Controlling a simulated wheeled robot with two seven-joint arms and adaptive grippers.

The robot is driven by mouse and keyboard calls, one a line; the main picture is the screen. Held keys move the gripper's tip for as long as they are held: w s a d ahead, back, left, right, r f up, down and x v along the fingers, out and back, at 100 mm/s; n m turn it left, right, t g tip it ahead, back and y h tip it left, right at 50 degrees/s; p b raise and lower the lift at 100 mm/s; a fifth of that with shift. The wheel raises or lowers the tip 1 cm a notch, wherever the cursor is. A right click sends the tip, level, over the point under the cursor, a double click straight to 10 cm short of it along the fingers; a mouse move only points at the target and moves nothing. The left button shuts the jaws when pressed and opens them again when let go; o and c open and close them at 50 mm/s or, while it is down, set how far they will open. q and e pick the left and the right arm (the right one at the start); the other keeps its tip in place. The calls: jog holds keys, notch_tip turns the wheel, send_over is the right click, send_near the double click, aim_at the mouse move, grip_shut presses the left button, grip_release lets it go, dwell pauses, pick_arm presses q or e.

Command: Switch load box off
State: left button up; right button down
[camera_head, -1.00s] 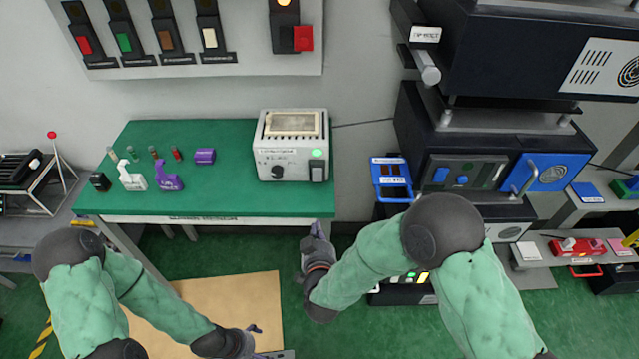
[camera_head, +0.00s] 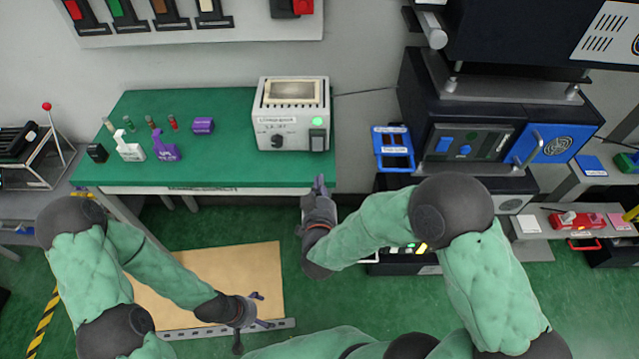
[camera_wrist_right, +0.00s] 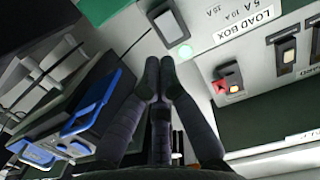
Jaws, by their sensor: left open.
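The load box (camera_head: 292,113) is a white case on the green table, with a lit green lamp (camera_head: 318,122) and a dark rocker switch (camera_head: 318,140) at its front right. In the right wrist view, its "LOAD BOX" label (camera_wrist_right: 243,30), the switch (camera_wrist_right: 169,27) and the lit lamp (camera_wrist_right: 184,50) show beyond the fingertips. My right gripper (camera_head: 320,182) is at the table's front edge, below the switch in the picture. Its fingertips (camera_wrist_right: 159,68) are together and hold nothing, apart from the box. My left gripper (camera_head: 258,309) is open and empty, low over the floor.
A blue-framed switch unit (camera_head: 393,148) and dark equipment (camera_head: 480,140) stand close on the right. A wall panel (camera_head: 190,35) with coloured switches is behind.

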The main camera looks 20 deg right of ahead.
aim_at(320, 150)
jog(key=b+x, duration=0.3)
jog(key=x, duration=0.7)
jog(key=shift+f, duration=0.15)
jog(key=shift+w+d, duration=0.2)
jog(key=shift+w, duration=0.35)
jog(key=shift+w+d+f+b, duration=0.1)
jog(key=shift+w+b, duration=0.2)
jog(key=shift+b, duration=0.05)
jog(key=shift+s, duration=0.1)
